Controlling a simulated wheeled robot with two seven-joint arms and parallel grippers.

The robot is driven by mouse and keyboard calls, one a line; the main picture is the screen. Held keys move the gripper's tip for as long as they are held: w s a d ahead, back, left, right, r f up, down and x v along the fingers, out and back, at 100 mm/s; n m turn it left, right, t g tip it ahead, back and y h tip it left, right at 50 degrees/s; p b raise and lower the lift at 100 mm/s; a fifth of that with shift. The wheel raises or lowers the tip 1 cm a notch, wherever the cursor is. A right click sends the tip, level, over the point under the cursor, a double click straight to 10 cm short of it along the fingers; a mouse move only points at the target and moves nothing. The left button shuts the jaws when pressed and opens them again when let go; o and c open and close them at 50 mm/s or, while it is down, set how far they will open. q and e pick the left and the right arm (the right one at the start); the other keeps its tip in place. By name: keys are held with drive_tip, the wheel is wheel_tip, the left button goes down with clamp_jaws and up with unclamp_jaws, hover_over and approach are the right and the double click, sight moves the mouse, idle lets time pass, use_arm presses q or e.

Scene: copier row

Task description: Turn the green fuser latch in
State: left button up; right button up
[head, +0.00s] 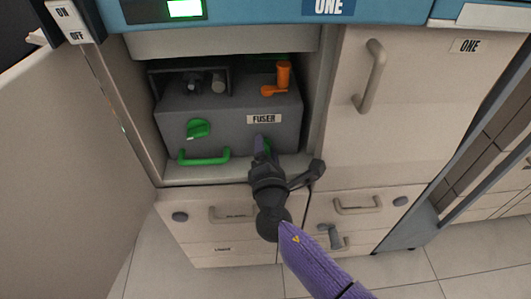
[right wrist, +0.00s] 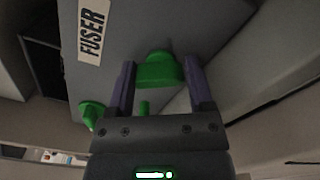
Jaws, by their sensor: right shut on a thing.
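The grey fuser unit (head: 230,118) sits in the open bay of the copier, with a FUSER label (head: 264,119) on its front. My right gripper (head: 262,146) reaches to the lower right of its front, below the label. It is shut on a green fuser latch (right wrist: 158,72), which lies between its two fingers in the right wrist view. In the head view the fingers mostly hide this latch. A second green latch (head: 198,128) is on the left of the unit's front, apart from the gripper. My left gripper is not in view.
A green handle (head: 204,158) is low on the fuser's front. An orange lever (head: 278,80) stands on top at the right. An open door (head: 75,165) is at the left. Drawers (head: 225,232) lie below, and a closed door (head: 410,110) is at the right.

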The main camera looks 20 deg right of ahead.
drive_tip(key=m+b, duration=0.1)
drive_tip(key=m, duration=0.1)
drive_tip(key=m+b, duration=0.1)
drive_tip(key=m, duration=0.1)
drive_tip(key=shift+f, duration=0.3)
drive_tip(key=shift+m+b, duration=0.3)
drive_tip(key=shift+m, duration=0.4)
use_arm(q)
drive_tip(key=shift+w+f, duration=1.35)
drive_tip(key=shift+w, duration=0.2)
use_arm(e)
drive_tip(key=shift+r+m, duration=0.1)
drive_tip(key=shift+m, duration=0.6)
drive_tip(key=o, duration=1.3)
drive_tip(key=shift+c, duration=0.2)
drive_tip(key=shift+s, duration=0.1)
